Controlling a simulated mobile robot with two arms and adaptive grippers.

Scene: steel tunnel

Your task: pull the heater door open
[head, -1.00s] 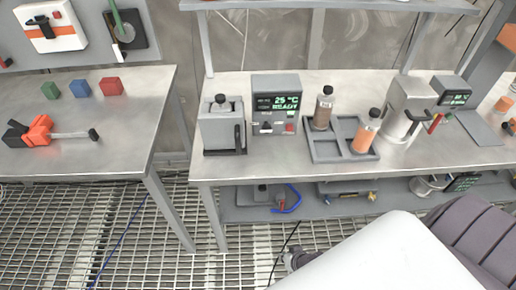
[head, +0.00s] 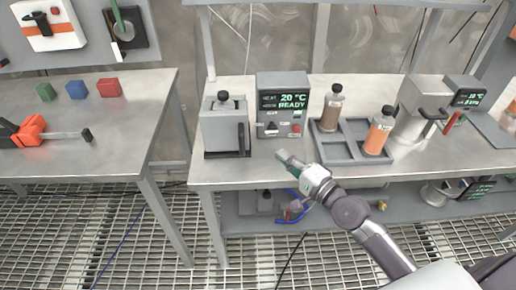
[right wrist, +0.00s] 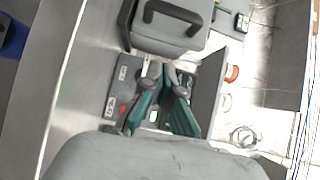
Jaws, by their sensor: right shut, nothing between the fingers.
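The heater (head: 222,130) is a grey box with a dark knob on top, standing on the steel bench. A dark upright handle (head: 241,138) is on its front right, and the door looks closed. In the right wrist view, a grey box with a dark U-shaped handle (right wrist: 172,12), apparently the heater, is beyond the fingers. My right gripper (head: 284,156) is shut and empty, in front of the control box and to the right of the heater handle, apart from it. Its green fingers also show in the right wrist view (right wrist: 163,74).
A control box (head: 283,92) with a lit display stands right of the heater. A grey tray (head: 341,153) holds a brown bottle (head: 333,108) and an orange bottle (head: 379,132). A side table (head: 80,140) with coloured blocks is at left, across a gap.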

